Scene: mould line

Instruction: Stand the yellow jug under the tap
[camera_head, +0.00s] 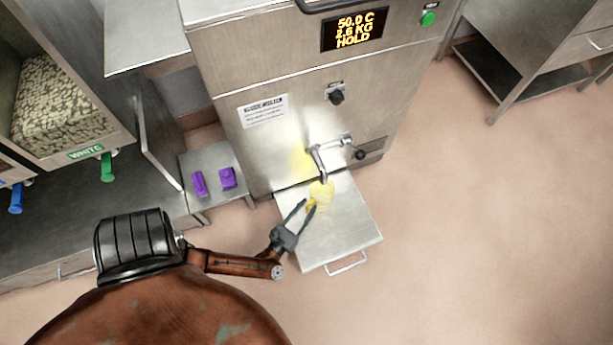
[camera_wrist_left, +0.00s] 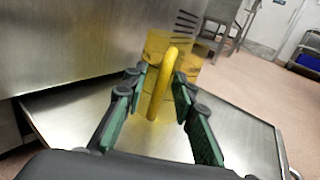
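The translucent yellow jug (camera_head: 324,192) stands upright on the metal shelf (camera_head: 345,238) at the foot of the steel machine. The tap (camera_head: 318,162) has its spout end just above the jug in the head view. My left gripper (camera_head: 308,206) is at the jug's near side, where its handle is. In the left wrist view the jug (camera_wrist_left: 158,45) is ahead, and its yellow handle (camera_wrist_left: 161,85) lies between my left fingers (camera_wrist_left: 160,78). The fingers are apart, with narrow gaps beside the handle. My right gripper is out of view.
The machine's display (camera_head: 355,29) reads 50.0 C, 2.6 KG, HOLD. Two purple objects (camera_head: 228,178) lie on a small side surface left of the machine. A bin of pale pieces (camera_head: 55,105) stands far left. The floor right of the shelf is clear.

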